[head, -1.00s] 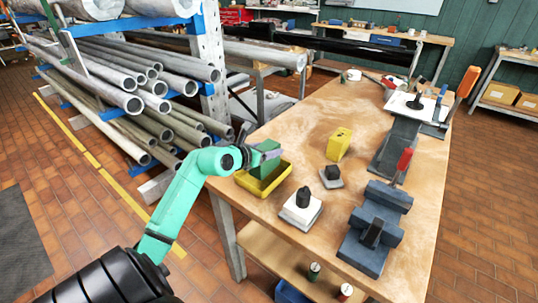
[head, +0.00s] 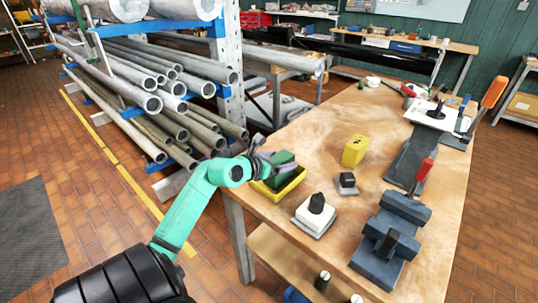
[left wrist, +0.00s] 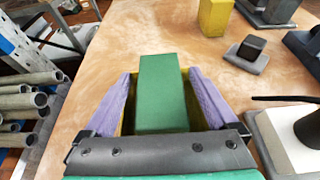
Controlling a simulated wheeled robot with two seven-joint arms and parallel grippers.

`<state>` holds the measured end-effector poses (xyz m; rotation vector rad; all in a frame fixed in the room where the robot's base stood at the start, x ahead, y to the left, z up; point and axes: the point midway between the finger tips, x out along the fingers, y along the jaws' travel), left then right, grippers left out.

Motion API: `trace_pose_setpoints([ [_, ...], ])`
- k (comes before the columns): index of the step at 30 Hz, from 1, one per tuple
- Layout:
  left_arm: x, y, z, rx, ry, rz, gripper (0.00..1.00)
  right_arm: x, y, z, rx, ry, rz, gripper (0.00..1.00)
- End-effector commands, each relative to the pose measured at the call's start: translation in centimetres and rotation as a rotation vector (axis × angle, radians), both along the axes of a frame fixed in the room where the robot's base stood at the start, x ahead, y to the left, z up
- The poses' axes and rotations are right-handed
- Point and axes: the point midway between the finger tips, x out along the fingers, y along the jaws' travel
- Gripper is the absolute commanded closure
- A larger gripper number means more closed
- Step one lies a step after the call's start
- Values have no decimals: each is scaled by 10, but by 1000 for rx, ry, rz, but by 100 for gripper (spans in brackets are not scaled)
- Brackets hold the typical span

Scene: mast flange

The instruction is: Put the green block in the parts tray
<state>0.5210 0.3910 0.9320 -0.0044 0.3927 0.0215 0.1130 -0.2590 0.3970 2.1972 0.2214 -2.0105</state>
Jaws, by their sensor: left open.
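The green block (head: 284,157) is at the yellow parts tray (head: 289,190), inside its rim in the head view, near the table's left edge. My left gripper (head: 273,164) is at the tray, beside the block and partly covering it. In the left wrist view the left gripper (left wrist: 163,100) is open, with its two purple-grey fingers spread on either side of the green block (left wrist: 162,90). Gaps show between block and fingers. Bits of the yellow tray (left wrist: 127,118) show in these gaps. How the block rests on the tray floor is hidden. My right gripper is out of view.
A yellow block (head: 355,151), a small dark block on a grey base (head: 346,184) and a white block with a black knob (head: 315,214) stand right of the tray. A blue-grey vise (head: 390,238) is farther right. Pipe racks (head: 150,100) stand left of the table.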

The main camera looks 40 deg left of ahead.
Motion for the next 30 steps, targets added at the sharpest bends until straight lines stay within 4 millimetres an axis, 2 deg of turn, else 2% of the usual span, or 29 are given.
trace_pose_setpoints([
  [6,-50,-1,17,0,2,1,8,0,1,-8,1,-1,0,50],
  [12,-83,-2,33,-1,1,-1,8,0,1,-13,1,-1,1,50],
  [16,-91,-2,37,0,0,0,8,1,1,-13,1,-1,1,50],
  [30,-91,-2,38,0,0,0,8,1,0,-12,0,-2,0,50],
])
